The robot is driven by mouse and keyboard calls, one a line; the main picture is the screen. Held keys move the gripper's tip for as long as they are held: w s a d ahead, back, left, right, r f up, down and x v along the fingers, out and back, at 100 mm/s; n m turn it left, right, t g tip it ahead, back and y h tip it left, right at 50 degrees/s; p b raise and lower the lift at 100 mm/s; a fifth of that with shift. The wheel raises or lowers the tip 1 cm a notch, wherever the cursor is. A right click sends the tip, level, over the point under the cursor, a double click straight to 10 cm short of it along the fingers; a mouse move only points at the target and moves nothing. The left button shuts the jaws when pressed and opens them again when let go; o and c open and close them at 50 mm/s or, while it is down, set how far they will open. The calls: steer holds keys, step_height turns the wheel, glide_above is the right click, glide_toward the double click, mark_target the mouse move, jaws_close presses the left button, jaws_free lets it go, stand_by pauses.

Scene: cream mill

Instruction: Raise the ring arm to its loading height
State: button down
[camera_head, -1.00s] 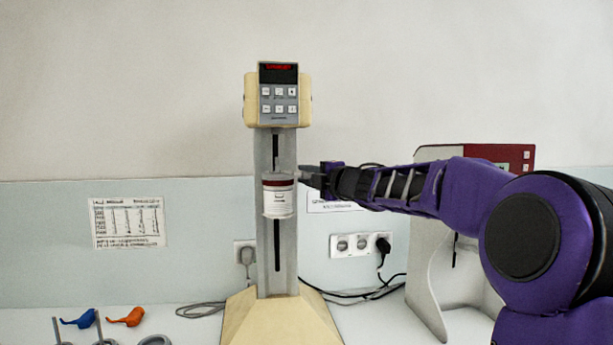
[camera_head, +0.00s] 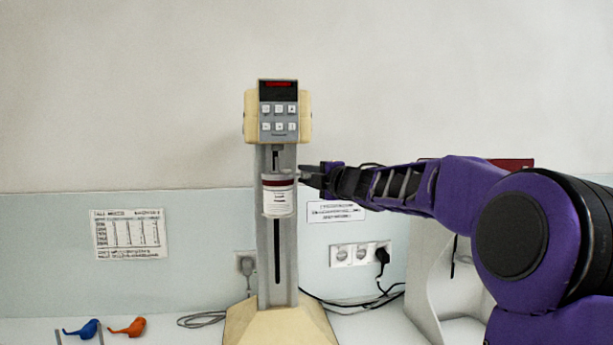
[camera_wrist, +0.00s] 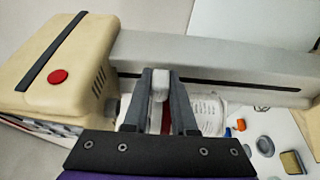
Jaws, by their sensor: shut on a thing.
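The cream mill (camera_head: 278,115) stands upright, with a keypad head, a grey slotted column (camera_head: 290,255) and a cream foot. A white jar (camera_head: 279,202) with a dark red band near its top sits at the column, a short way below the head. My gripper (camera_head: 309,176) reaches in from the right at the height of the jar's top. In the wrist view my gripper (camera_wrist: 160,85) is shut on a pale grey tab, seemingly the ring arm's (camera_wrist: 160,80). The rest of the ring arm is mostly hidden.
A blue bird-shaped piece (camera_head: 82,329) and an orange one (camera_head: 128,327) are at the lower left. A pale machine (camera_head: 430,285) stands to the right, partly behind my arm. Sockets (camera_head: 360,254) and cables are behind the mill.

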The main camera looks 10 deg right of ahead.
steer(key=shift+r, duration=0.2)
steer(key=c, duration=0.7)
jaws_free()
steer(key=shift+f, duration=0.15)
steer(key=shift+s, duration=0.15)
